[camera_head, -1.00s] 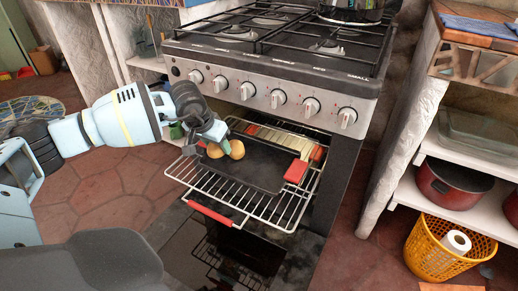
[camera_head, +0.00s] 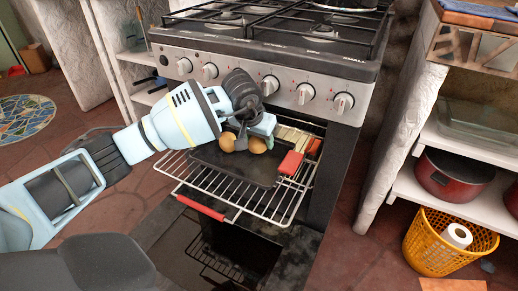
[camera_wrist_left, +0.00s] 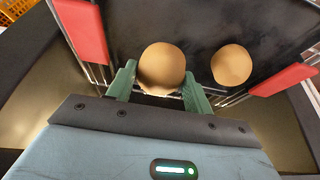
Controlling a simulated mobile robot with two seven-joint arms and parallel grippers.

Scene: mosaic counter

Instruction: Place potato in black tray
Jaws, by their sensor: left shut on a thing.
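The black tray (camera_head: 235,168) rests on the pulled-out wire oven rack. It also shows in the left wrist view (camera_wrist_left: 205,22). My left gripper (camera_head: 255,134) points down over the tray's back part. It is shut on a round brown potato (camera_head: 258,146), which sits between the green fingers in the left wrist view (camera_wrist_left: 162,66). I cannot tell whether this potato touches the tray. A second potato (camera_head: 228,142) is at the tray, just left of the held one, clear of the fingers in the left wrist view (camera_wrist_left: 231,65). My right gripper is not in view.
The stove front with its knobs (camera_head: 270,85) rises close behind my gripper. A red block-like piece (camera_head: 291,163) is at the tray's right. Shelves and a yellow basket (camera_head: 450,240) stand right.

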